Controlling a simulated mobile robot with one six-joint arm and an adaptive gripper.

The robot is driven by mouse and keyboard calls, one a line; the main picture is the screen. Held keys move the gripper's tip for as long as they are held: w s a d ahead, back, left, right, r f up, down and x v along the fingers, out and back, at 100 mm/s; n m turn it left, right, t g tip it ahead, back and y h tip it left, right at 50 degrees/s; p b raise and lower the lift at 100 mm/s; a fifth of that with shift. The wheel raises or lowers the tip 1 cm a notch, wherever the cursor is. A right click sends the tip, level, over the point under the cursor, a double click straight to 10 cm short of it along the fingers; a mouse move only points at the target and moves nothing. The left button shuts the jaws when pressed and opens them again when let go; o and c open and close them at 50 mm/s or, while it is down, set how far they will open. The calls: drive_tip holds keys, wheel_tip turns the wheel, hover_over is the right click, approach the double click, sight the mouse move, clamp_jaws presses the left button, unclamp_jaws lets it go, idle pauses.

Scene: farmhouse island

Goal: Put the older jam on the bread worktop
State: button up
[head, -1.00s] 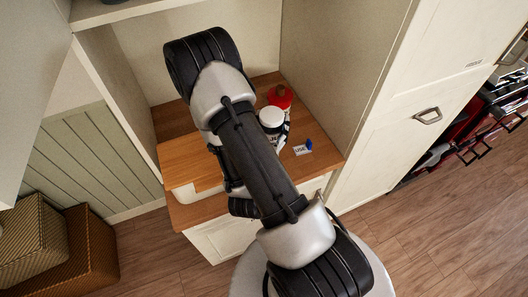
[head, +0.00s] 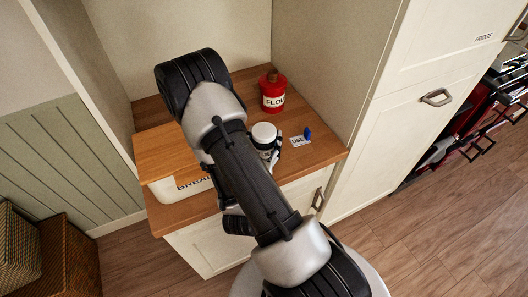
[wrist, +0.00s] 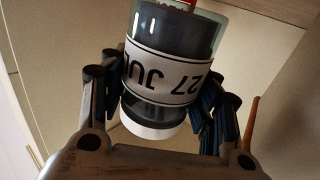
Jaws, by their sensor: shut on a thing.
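The jam jar (wrist: 165,85) is glass with dark contents, a white lid and a white label reading "27 JUL"; it looks upside down in the wrist view. My gripper (wrist: 168,92) is shut on it, with a finger on each side. In the head view the jar (head: 264,136) shows its white lid upward, above the wooden worktop (head: 240,187). Whether its base touches the wood cannot be told. My arm hides part of the worktop and most of the gripper.
A white bread bin (head: 180,190) with a wooden lid stands at the left of the worktop. A red flour tin (head: 273,94) stands behind the jar. A "USE" card (head: 298,141) with a blue object (head: 308,132) lies to its right. Alcove walls enclose the sides and back.

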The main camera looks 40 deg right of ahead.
wheel_tip(320, 180, down, 4)
drive_tip(key=shift+r+b, duration=0.1)
drive_tip(key=shift+b, duration=1)
drive_tip(key=shift+r, duration=0.1)
drive_tip(key=o, duration=1.1)
drive_tip(key=shift+f, duration=0.2)
drive_tip(key=shift+r, duration=0.15)
drive_tip(key=shift+w, duration=0.1)
